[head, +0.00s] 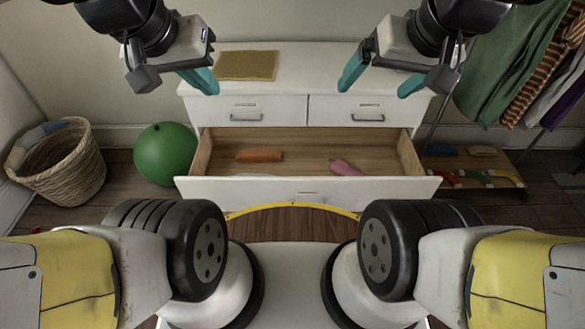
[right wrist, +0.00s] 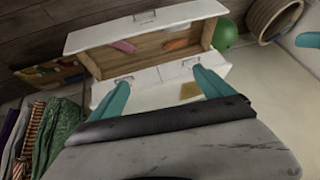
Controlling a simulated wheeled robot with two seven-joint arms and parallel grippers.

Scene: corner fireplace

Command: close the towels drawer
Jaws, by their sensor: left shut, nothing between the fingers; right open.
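The wide lower drawer (head: 270,190) of a white dresser (head: 300,75) stands pulled well out, with its wooden inside showing. An orange roll (head: 259,155) and a pink roll (head: 346,168) lie in it, and a pale item is partly hidden behind its front panel. The drawer front (right wrist: 145,22) also shows at the top of the right wrist view. My left gripper (head: 205,82) is shut and empty, above the left side of the dresser top. My right gripper (head: 382,82) is open and empty, above the dresser's right side. Neither gripper touches the drawer front.
Two small upper drawers (head: 258,112) are shut. A yellow cloth (head: 247,65) lies on the dresser top. A green ball (head: 166,153) and a wicker basket (head: 62,165) stand left. Hanging clothes (head: 510,60) and a low shoe rack (head: 475,165) are right.

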